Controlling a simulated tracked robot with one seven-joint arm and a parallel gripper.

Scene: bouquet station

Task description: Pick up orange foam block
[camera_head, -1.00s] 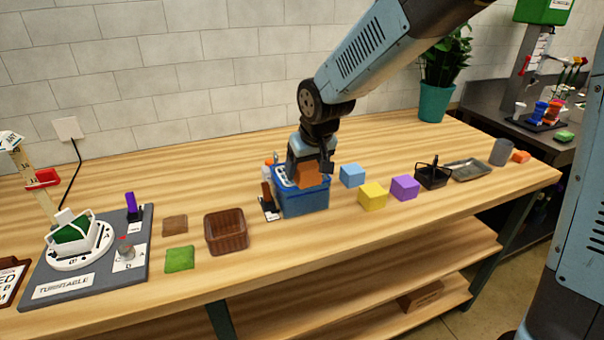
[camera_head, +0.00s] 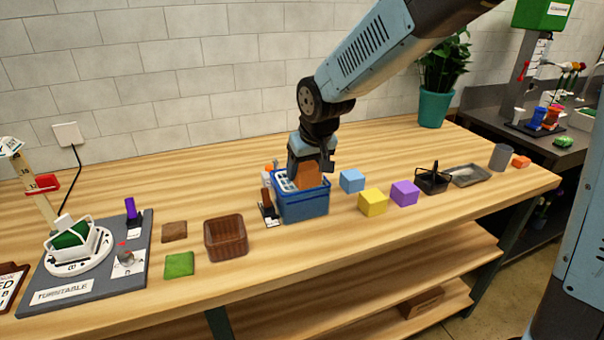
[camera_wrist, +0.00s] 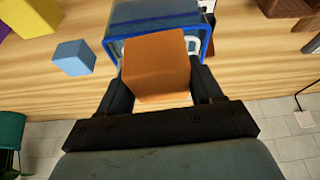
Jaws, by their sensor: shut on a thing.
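The orange foam block (camera_head: 308,174) is between the fingers of my gripper (camera_head: 311,168) in the head view. It also fills the middle of the wrist view (camera_wrist: 156,68), with a dark finger on each side of it. My gripper (camera_wrist: 160,84) is shut on the block. In the head view the block is at the top of the blue basket (camera_head: 303,207), at its right half. Whether the block touches the basket is unclear. In the wrist view the basket (camera_wrist: 150,14) lies beyond the block.
Blue (camera_head: 352,180), yellow (camera_head: 373,202) and purple (camera_head: 405,193) blocks sit right of the basket. A black basket (camera_head: 432,183) and a metal tray (camera_head: 468,175) are farther right. A brown basket (camera_head: 226,237) and a turntable station (camera_head: 85,262) stand left. Bare wood lies behind.

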